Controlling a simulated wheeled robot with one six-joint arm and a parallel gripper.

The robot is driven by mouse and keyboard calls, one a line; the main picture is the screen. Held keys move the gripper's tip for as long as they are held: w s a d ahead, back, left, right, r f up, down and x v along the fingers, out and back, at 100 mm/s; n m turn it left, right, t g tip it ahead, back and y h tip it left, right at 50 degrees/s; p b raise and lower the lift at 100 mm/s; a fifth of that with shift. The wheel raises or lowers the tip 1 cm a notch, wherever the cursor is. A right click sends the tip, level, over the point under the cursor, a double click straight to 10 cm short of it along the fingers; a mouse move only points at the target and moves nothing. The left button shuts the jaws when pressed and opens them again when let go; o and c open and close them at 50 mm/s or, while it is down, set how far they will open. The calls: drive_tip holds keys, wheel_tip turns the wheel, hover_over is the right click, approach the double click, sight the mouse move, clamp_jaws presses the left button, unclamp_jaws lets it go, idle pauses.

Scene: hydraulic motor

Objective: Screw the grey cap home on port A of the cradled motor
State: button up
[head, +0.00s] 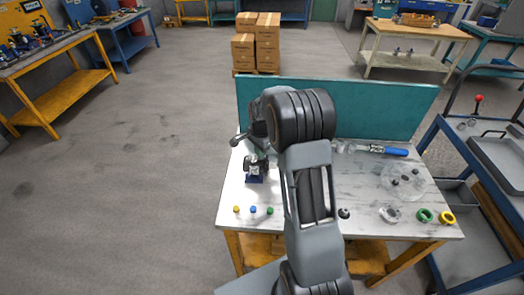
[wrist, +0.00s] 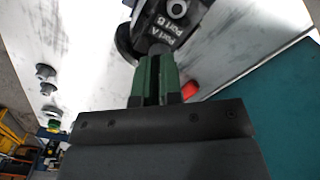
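The motor (head: 255,166) sits in a dark blue cradle (head: 255,179) at the left part of the workbench. My gripper (wrist: 159,58) has green fingers close together at the motor beside the label. A grey rounded piece, apparently the grey cap (wrist: 160,48), shows at the fingertips, and the fingers appear shut on it. The fingers hide port A and the cap's seating. In the head view, my arm hides most of the gripper.
Small yellow (head: 236,209), blue (head: 253,210) and green (head: 270,211) caps stand at the bench's front left. A clear round dish (head: 402,181), a green ring (head: 425,215) and a yellow ring (head: 447,218) lie to the right. A teal panel (head: 375,109) walls the back.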

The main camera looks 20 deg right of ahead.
clamp_jaws()
drive_tip(key=m, duration=0.7)
drive_tip(key=o, duration=0.6)
unclamp_jaws()
drive_tip(key=shift+r, duration=0.1)
